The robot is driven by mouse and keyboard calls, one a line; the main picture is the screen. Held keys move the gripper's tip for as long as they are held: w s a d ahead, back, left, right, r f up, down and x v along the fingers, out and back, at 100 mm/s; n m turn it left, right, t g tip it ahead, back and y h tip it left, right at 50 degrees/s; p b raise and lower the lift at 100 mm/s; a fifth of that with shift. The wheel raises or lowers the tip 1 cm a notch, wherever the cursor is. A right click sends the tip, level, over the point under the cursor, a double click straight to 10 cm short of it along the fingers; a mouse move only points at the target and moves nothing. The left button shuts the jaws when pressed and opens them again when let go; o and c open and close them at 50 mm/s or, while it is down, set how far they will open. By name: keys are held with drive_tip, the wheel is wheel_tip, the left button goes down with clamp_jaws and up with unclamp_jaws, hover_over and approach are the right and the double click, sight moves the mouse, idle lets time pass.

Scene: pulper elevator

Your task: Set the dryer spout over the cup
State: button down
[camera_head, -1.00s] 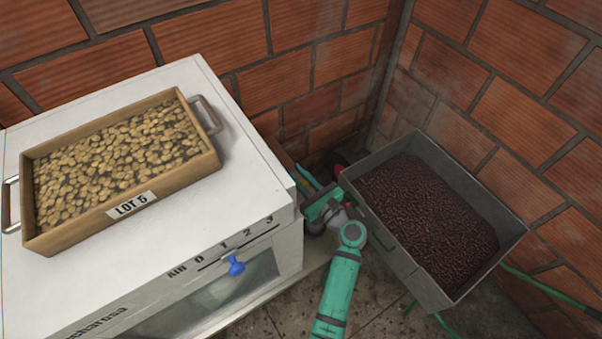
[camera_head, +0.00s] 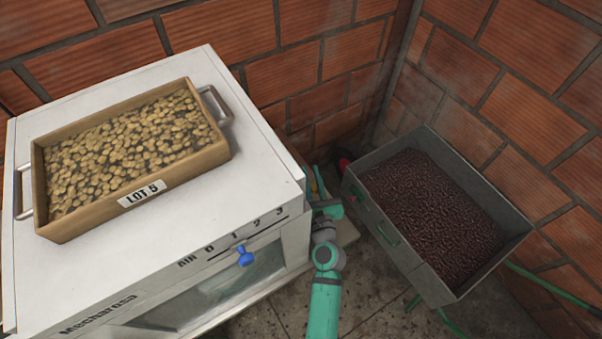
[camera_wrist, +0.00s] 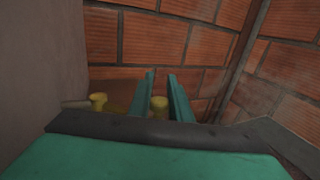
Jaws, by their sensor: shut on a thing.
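The white dryer (camera_head: 235,120) fills the left of the head view, with a blue slider knob (camera_head: 245,257) on its front. My gripper (camera_wrist: 162,82) shows two teal fingers in the wrist view, with a yellow round-topped part (camera_wrist: 159,104) between them. The gripper is shut on this part; whether it belongs to the spout I cannot tell. A second yellow round piece (camera_wrist: 97,101) stands to the left, at the end of a grey pipe (camera_wrist: 75,103). In the head view my gripper is beside the dryer's right side, partly hidden. I cannot make out a cup.
A wooden tray of pale beans (camera_head: 145,193) marked LOT 5 sits on the dryer. A grey metal bin of dark beans (camera_head: 388,237) stands close to the right of my arm. Brick walls (camera_head: 330,50) meet behind. Floor (camera_head: 375,290) shows between dryer and bin.

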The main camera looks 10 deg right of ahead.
drive_tip(key=shift+s, duration=0.1)
idle(0.4)
drive_tip(key=c, duration=1.7)
unclamp_jaws()
drive_tip(key=shift+o, duration=0.2)
